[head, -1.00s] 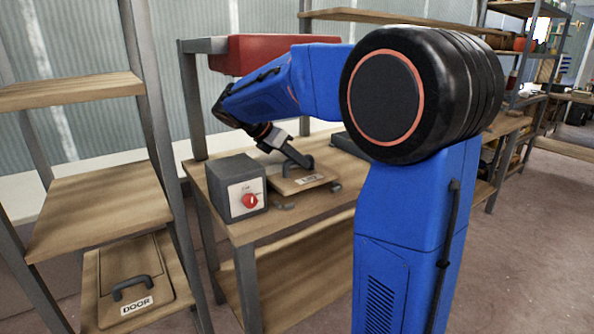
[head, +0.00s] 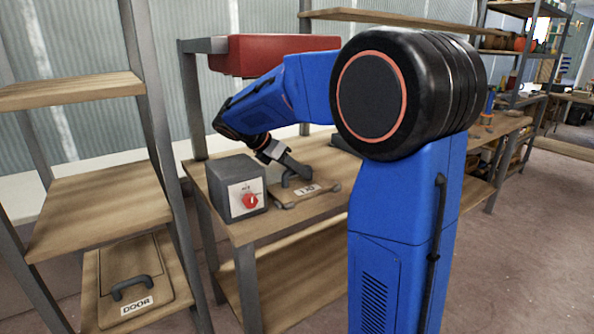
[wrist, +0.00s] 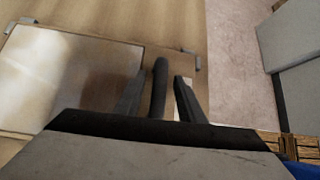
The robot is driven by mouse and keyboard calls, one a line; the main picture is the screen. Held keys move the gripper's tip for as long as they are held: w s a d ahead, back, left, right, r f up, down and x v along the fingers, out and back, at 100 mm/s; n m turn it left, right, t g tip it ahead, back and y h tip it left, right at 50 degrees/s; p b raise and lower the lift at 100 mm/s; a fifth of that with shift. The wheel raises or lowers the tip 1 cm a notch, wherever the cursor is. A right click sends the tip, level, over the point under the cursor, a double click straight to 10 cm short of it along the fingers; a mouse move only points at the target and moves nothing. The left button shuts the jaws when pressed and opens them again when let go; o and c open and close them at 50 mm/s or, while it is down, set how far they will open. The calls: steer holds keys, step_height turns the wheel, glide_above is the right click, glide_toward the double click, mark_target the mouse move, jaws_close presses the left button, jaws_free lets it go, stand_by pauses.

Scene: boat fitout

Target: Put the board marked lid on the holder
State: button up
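The lid board (head: 287,190) is a wooden board with a dark handle and a white label, lying on the bench beside the grey box. The holder shows as small grey corner pieces (head: 335,187) at the board's front edge. In the wrist view, the board (wrist: 60,75) lies flat with grey corner pieces (wrist: 190,57) near its far corners. My gripper (head: 303,172) is down at the handle. In the wrist view, my gripper (wrist: 160,90) has its fingers apart on both sides of the handle, with gaps showing. The board's near edge is hidden.
A grey box with a red knob (head: 238,188) stands close left of the board. A board marked DOOR (head: 135,275) lies on the low left shelf. A dark flat object (head: 345,142) sits behind on the bench.

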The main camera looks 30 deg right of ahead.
steer(key=v, duration=0.7)
steer(key=shift+a+r, duration=0.15)
steer(key=shift+a, duration=0.05)
stand_by(0.3)
